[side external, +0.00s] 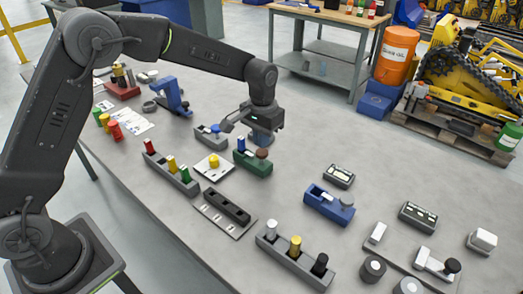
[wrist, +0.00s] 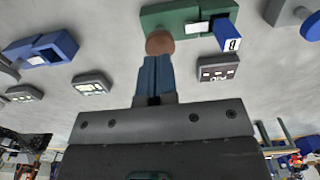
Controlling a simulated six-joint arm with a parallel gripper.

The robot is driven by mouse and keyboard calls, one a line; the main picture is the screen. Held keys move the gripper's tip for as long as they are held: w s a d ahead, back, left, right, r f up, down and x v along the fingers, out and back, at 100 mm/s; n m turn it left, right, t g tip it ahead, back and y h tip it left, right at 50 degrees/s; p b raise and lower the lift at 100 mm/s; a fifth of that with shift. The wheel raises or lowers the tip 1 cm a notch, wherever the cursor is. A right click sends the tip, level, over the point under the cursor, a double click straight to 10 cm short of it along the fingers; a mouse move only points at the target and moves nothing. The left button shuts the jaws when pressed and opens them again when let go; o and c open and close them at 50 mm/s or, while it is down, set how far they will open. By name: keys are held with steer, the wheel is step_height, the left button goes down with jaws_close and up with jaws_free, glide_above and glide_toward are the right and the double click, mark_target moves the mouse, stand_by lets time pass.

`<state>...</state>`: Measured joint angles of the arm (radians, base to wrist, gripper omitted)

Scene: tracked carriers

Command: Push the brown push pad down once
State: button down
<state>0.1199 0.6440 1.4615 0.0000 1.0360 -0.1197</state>
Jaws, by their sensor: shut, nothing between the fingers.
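The brown push pad (side external: 262,153) is a round knob on the right end of a green base (side external: 252,166) on the table. It also shows in the wrist view (wrist: 159,42) at the end of the green base (wrist: 182,15). My gripper (side external: 261,141) is right above the pad, pointing down. Its blue fingers (wrist: 156,62) are shut together and empty, with their tips at the pad's edge in the wrist view. I cannot tell whether they touch the pad. A blue block (side external: 240,144) marked with a letter (wrist: 228,34) stands at the base's other end.
A grey unit with a blue knob (side external: 213,133) and a white plate with a yellow knob (side external: 213,166) are left of the green base. A blue unit (side external: 329,203) and small panels (side external: 339,176) lie to the right. The table right behind the base is clear.

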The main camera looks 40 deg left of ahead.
mark_target(262, 152)
steer(key=shift+f, duration=1.75)
steer(key=shift+r, duration=2.75)
